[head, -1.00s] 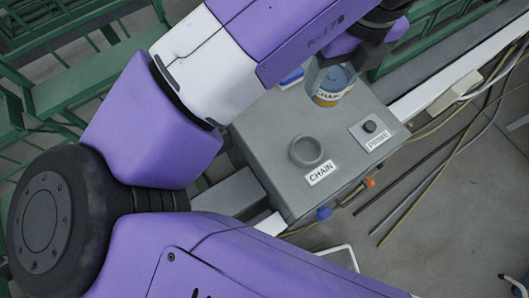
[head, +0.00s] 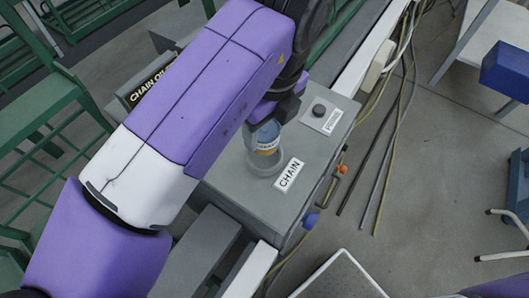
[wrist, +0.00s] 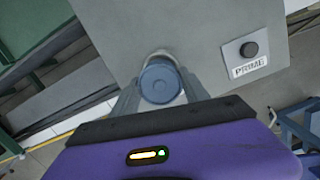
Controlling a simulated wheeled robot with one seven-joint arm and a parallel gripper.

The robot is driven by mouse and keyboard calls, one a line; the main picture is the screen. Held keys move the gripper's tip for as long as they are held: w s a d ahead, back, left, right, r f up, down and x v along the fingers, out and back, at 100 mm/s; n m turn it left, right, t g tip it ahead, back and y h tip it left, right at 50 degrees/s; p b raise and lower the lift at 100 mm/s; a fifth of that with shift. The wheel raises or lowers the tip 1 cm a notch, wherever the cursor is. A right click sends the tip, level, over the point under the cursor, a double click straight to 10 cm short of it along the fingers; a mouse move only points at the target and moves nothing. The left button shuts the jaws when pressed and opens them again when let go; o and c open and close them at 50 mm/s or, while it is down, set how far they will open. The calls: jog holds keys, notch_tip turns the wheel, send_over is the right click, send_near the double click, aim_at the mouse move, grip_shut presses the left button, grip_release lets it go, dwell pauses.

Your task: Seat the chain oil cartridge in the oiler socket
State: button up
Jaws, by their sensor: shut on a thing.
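The chain oil cartridge (head: 265,139) is a clear and blue cylinder with a yellow and white label. It stands roughly upright in my gripper (head: 277,112), at the oiler socket. In the wrist view its round blue end (wrist: 160,82) shows between my two fingers (wrist: 161,92), which are shut on it. The oiler socket (head: 265,168) is a grey raised ring on the grey oiler box (head: 229,193), beside the CHAIN label (head: 289,174). The cartridge's lower end overlaps the ring; I cannot tell how far it is inside. My arm hides part of the box top.
A black PRIME button (head: 319,111) with its label sits on the far right of the box top. Blue and orange fittings (head: 310,219) stick out of the box side. Cables and rods (head: 377,150) lie to the right. A CHAIN OIL sign (head: 151,84) is behind my arm.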

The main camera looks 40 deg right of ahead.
jog(key=b, duration=0.4)
send_over(266, 159)
jog(key=shift+w+a+f, duration=0.1)
jog(key=shift+w+f, duration=0.05)
jog(key=shift+f, duration=2.9)
jog(key=shift+r, duration=0.1)
jog(key=shift+s+f+b, duration=0.2)
jog(key=shift+f+b, duration=0.45)
jog(key=shift+f, duration=0.1)
jog(key=o, duration=1.5)
jog(key=shift+c, duration=0.2)
jog(key=shift+w+r+p, duration=0.1)
jog(key=shift+r+p, duration=0.25)
jog(key=r, duration=0.4)
jog(key=s+r+p, duration=0.1)
jog(key=r, duration=0.7)
jog(key=shift+s+r, duration=0.15)
jog(key=shift+r, duration=0.2)
